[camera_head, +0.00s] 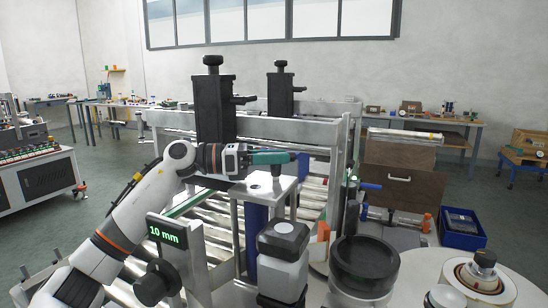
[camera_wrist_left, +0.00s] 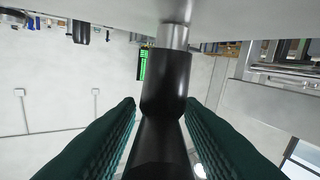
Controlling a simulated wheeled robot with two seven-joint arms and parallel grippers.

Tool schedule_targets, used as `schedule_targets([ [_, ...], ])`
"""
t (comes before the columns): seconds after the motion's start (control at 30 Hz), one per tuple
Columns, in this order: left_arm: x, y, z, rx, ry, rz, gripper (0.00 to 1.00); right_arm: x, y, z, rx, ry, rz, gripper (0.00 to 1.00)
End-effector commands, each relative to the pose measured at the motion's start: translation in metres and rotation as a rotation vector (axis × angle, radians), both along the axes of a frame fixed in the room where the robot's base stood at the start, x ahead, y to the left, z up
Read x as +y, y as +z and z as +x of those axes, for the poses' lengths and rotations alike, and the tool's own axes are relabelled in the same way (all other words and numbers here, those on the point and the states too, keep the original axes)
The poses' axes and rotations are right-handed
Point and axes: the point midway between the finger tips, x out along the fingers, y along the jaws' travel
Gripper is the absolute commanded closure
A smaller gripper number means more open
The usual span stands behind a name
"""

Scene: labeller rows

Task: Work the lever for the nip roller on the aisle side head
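My left gripper (camera_head: 282,157) reaches in from the left, its teal fingers pointing right above a small metal stand (camera_head: 264,187). In the left wrist view its fingers (camera_wrist_left: 160,105) lie on either side of a black cylindrical handle (camera_wrist_left: 167,80) on a silver shaft (camera_wrist_left: 174,36). Whether both fingers press on it cannot be told. A blue-gripped lever (camera_head: 370,187) stands to the right, apart from the gripper. Two black head columns (camera_head: 215,110) (camera_head: 282,95) rise behind. I cannot tell which head each part belongs to. My right gripper is not visible.
A display (camera_head: 165,234) reading "10 mm" sits beside a black knob (camera_head: 157,281). A metal frame rail (camera_head: 290,131) runs behind the gripper. A blue bin (camera_head: 462,228) is at right.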

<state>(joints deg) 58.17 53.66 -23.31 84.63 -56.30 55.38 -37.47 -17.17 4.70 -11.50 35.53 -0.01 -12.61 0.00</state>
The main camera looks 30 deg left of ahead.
Motion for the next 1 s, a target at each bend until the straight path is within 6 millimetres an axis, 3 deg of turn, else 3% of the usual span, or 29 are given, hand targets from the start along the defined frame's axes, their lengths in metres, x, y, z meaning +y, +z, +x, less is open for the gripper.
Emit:
schedule_targets([
  [0.43, 0.009, -0.002, -0.005, 0.001, 0.004, 0.001, 0.59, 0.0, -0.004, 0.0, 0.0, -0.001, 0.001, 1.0],
  [0.8, 0.071, -0.004, -0.045, 0.002, 0.005, 0.001, 0.59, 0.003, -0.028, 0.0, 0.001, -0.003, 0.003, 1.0],
  [1.0, 0.094, -0.003, -0.06, 0.001, 0.002, 0.002, 0.59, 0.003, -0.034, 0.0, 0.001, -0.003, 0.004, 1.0],
])
